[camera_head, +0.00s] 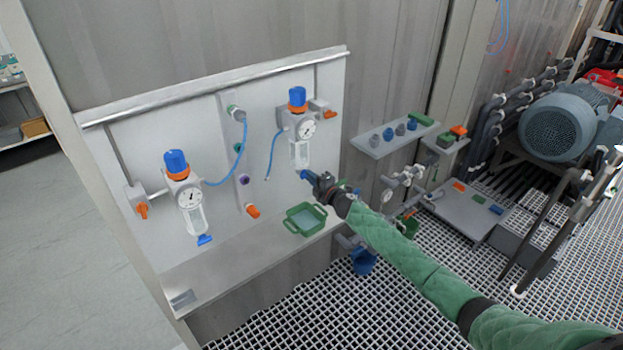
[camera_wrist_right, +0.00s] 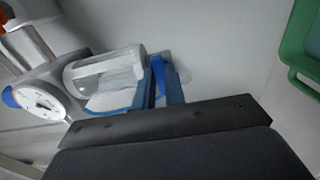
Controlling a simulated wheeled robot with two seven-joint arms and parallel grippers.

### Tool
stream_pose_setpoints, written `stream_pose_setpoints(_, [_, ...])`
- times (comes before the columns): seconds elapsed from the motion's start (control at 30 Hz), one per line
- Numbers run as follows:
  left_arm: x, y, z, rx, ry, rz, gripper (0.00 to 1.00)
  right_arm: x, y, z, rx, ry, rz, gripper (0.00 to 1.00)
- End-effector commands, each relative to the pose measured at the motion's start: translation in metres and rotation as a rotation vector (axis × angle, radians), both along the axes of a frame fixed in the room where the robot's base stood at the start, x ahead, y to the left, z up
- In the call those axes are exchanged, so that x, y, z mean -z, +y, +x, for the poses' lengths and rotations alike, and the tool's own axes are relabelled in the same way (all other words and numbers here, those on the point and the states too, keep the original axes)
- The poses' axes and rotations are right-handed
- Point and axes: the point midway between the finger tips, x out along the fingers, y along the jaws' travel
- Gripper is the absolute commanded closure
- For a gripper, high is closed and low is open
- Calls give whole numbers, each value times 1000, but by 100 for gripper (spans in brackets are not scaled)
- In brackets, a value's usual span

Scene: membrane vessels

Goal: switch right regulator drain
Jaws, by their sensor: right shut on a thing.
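The right regulator (camera_head: 299,128) hangs on the white panel, with a blue knob on top, a round gauge and a clear bowl. Its bowl (camera_wrist_right: 105,72) and gauge (camera_wrist_right: 40,104) also show in the right wrist view. My right gripper (camera_head: 308,176) is at the bottom of this bowl, shut on the blue drain (camera_wrist_right: 158,76). The fingers (camera_wrist_right: 160,88) stand on both sides of it and hide part of it. The left regulator (camera_head: 184,192) has its own blue drain (camera_head: 205,240) below its bowl. My left gripper is not in view.
A green tray (camera_head: 306,219) sits on the panel's ledge just below my right gripper. A loose blue hose (camera_head: 272,156) hangs left of the right regulator. A grey shelf (camera_head: 372,147) with several fittings stands to the right.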

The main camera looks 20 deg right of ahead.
Motion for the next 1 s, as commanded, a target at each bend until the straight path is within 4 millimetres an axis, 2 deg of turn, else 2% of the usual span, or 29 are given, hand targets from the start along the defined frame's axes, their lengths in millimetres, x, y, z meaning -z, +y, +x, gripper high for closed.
stream_pose_setpoints(0.43, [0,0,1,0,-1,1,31,2,-1,0,1,6,10,100])
stream_pose_setpoints(0.47, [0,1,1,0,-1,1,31,2,-1,0,1,5,9,84])
stream_pose_setpoints(0.57, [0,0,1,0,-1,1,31,2,0,0,1,5,9,66])
stream_pose_setpoints(0.87, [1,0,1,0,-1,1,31,1,-1,-1,0,4,8,66])
stream_pose_setpoints(1.0, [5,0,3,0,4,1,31,4,-5,-9,1,5,7,66])
